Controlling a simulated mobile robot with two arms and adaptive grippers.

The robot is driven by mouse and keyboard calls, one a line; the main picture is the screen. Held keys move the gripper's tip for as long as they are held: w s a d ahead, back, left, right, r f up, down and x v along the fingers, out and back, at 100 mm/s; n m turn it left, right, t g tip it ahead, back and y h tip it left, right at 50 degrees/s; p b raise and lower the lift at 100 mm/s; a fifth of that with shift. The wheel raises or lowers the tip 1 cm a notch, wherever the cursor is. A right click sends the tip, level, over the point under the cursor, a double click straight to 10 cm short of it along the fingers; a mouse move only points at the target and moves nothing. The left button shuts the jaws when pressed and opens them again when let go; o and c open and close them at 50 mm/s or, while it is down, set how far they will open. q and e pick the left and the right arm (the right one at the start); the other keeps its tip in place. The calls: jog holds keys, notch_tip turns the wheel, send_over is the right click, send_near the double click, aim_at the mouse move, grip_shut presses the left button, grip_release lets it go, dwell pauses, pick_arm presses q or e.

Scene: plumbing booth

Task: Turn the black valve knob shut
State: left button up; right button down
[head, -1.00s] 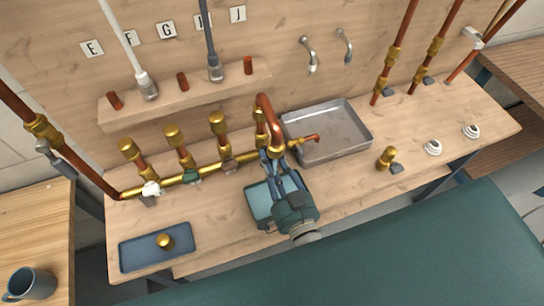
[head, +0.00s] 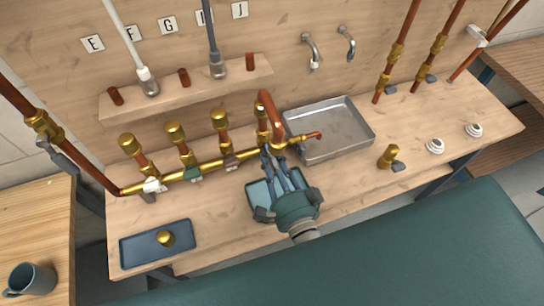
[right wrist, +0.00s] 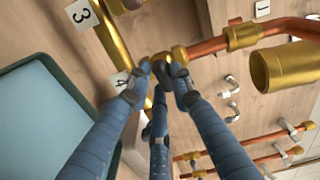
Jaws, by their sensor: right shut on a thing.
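A brass manifold pipe (head: 215,163) runs along the bench with several upright branches and small coloured knobs. My right gripper (head: 270,151) reaches to its right end, under the branch nearest the copper bend. In the right wrist view its three blue fingers (right wrist: 160,75) are closed together at the brass fitting. A white knob (head: 152,185), a green knob (head: 193,174) and a brownish knob (head: 231,161) sit on the other branches. My left gripper is not in view.
A metal basin (head: 335,130) lies right of the manifold, with a small copper spout over its edge. A teal-lined tray (head: 262,193) is under my right gripper. A blue tray (head: 146,252) with a brass cap stands at left. A loose brass valve (head: 388,157) is at right.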

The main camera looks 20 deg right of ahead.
jog(key=shift+m, duration=0.7)
jog(key=c, duration=1.5)
grip_release()
jog(key=s, duration=1.2)
jog(key=shift+d, duration=0.2)
